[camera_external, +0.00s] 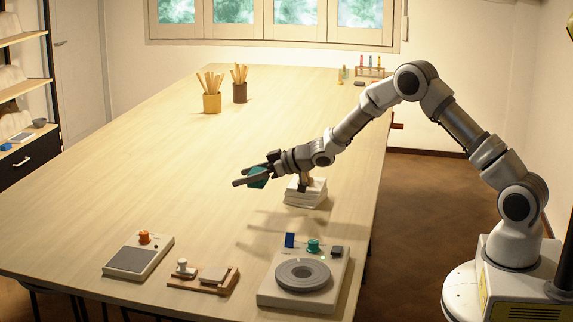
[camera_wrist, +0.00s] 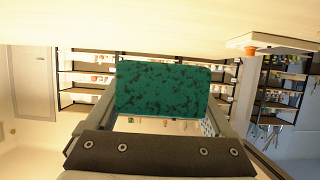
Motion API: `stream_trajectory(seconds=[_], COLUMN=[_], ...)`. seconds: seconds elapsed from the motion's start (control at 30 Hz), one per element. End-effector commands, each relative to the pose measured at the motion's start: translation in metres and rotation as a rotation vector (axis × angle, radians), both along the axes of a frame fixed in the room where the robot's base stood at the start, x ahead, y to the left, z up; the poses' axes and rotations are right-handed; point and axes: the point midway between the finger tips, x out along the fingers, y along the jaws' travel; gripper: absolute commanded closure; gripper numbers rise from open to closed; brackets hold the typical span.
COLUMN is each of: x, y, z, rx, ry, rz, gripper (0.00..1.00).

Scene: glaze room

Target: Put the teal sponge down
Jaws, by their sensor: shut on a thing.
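The teal sponge (camera_wrist: 163,89) is a speckled dark teal block held between the fingers of my gripper in the wrist view. In the external view the sponge (camera_external: 258,177) shows partly between the fingers. My gripper (camera_external: 247,178) is shut on it and points left, held above the middle of the long wooden table (camera_external: 190,150). The sponge is apart from the tabletop. Part of it is hidden by the fingers.
A white stack (camera_external: 306,192) is just right of my gripper. A wheel device (camera_external: 303,276), a wooden block tool (camera_external: 203,280) and a grey plate with an orange knob (camera_external: 138,256) stand near the front edge. Tool pots (camera_external: 212,103) stand farther back. The table's middle left is clear.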

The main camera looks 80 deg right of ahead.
Motion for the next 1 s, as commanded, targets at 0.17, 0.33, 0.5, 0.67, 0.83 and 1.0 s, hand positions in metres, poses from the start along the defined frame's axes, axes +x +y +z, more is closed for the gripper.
stream_trajectory(seconds=[0.17, 0.33, 0.5, 0.67, 0.83, 1.0], x=[0.025, 0.033, 0.033, 0.033, 0.034, 0.033], y=[0.025, 0.032, 0.033, 0.033, 0.032, 0.032], z=[-0.021, -0.028, -0.046, -0.066, -0.067, -0.071], rx=[-0.001, 0.0, -0.001, -0.002, -0.001, -0.001], ry=[0.001, 0.0, 0.004, 0.001, -0.002, -0.001], rz=[0.003, -0.001, 0.001, 0.001, 0.0, 0.0], gripper=[0.66, 0.66, 0.66, 0.66, 0.66, 0.66])
